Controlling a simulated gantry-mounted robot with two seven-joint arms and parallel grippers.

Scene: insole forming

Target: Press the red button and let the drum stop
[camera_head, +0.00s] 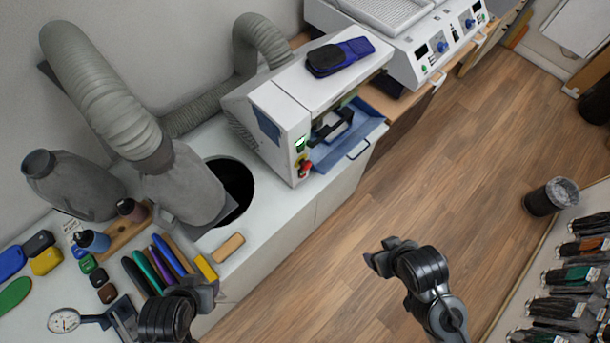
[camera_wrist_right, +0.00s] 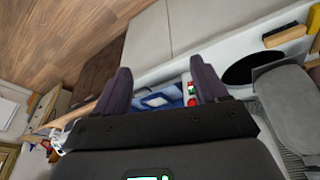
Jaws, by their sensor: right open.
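The red button (camera_head: 306,166) sits low on the narrow end panel of a white machine (camera_head: 282,112), over a yellow patch, with a green-lit switch (camera_head: 301,143) above it. In the right wrist view the red button (camera_wrist_right: 193,102) shows beside the right-hand finger. I cannot make out the drum. My right gripper (camera_head: 378,258) is open and empty over the floor, well apart from the button; its spread fingers also show in the right wrist view (camera_wrist_right: 164,84). My left gripper (camera_head: 204,290) is over the bench's front edge, its jaw opening unclear.
A blue tray (camera_head: 366,134) and black handle (camera_head: 334,126) are at the machine's front. A grey hose (camera_head: 98,85), a dark round hole (camera_head: 233,182) and several coloured tools lie left along the bench (camera_head: 262,213). A bin (camera_head: 551,197) stands right; the middle floor is clear.

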